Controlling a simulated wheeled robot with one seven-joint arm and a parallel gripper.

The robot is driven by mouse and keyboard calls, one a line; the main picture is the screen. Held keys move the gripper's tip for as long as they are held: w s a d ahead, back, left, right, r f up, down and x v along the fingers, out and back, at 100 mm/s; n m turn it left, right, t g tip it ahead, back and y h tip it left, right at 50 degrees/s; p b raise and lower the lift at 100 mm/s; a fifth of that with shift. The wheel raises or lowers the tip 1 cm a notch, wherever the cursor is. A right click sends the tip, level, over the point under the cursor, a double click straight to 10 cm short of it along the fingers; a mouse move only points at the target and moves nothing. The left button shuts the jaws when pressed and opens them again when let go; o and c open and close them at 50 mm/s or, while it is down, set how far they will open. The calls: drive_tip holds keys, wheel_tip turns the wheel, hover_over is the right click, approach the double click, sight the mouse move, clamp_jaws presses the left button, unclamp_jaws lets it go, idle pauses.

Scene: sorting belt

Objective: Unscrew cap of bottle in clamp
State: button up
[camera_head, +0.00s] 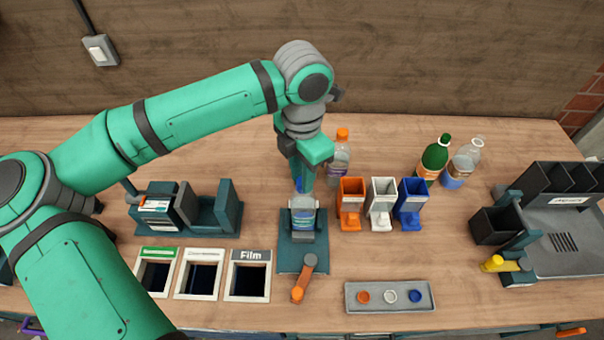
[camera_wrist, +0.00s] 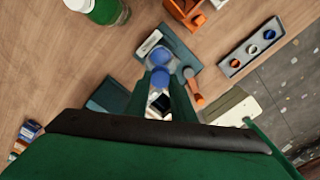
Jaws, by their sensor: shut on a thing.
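I cannot tell whether the cap still touches the bottle's neck. The clamp's orange-ended lever (camera_head: 305,275) points toward the front.
Orange (camera_head: 350,203), white (camera_head: 382,204) and blue (camera_head: 411,203) holders stand to the right, with several bottles (camera_head: 434,158) behind. A grey tray (camera_head: 420,305) with three caps lies front right. Framed openings (camera_head: 248,255) are front left; a teal fixture (camera_head: 215,210) stands behind them.

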drive_tip(key=shift+d, duration=0.2)
drive_tip(key=shift+n, duration=0.3)
drive_tip(key=n, duration=0.3)
drive_tip(key=shift+a, duration=0.1)
drive_tip(key=shift+n, duration=0.9)
drive_tip(key=shift+w, duration=0.1)
